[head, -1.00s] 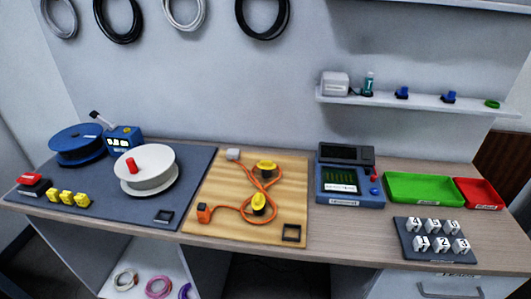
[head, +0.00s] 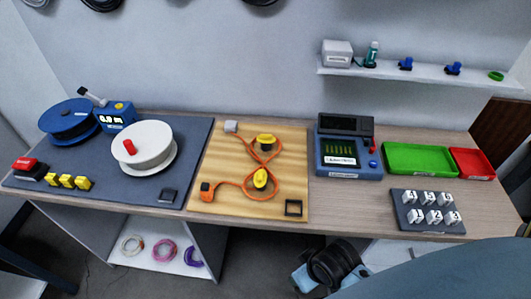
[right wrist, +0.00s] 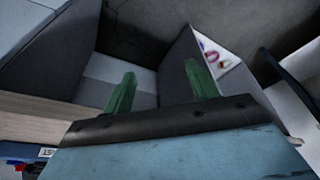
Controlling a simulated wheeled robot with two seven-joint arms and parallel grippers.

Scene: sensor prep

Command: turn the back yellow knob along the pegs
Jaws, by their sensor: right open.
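The back yellow knob (head: 266,139) sits on a wooden board (head: 215,201) on the bench, toward the board's rear. A second yellow knob (head: 260,179) is in front of it. An orange cable (head: 272,155) loops in a figure eight around the two knobs' pegs, between a grey block (head: 231,127) and an orange connector (head: 207,191). My right gripper shows its two green fingers in the right wrist view (right wrist: 160,72), apart and with nothing between them. It is low in front of the bench, away from the knobs. My left gripper is out of view.
Left of the board are a white reel (head: 141,143), a blue reel (head: 66,118) and yellow blocks (head: 67,181). Right are a blue tester (head: 348,155), a green tray (head: 419,175), a red tray (head: 484,177) and a numbered block rack (head: 427,228). A shelf (head: 425,73) hangs above.

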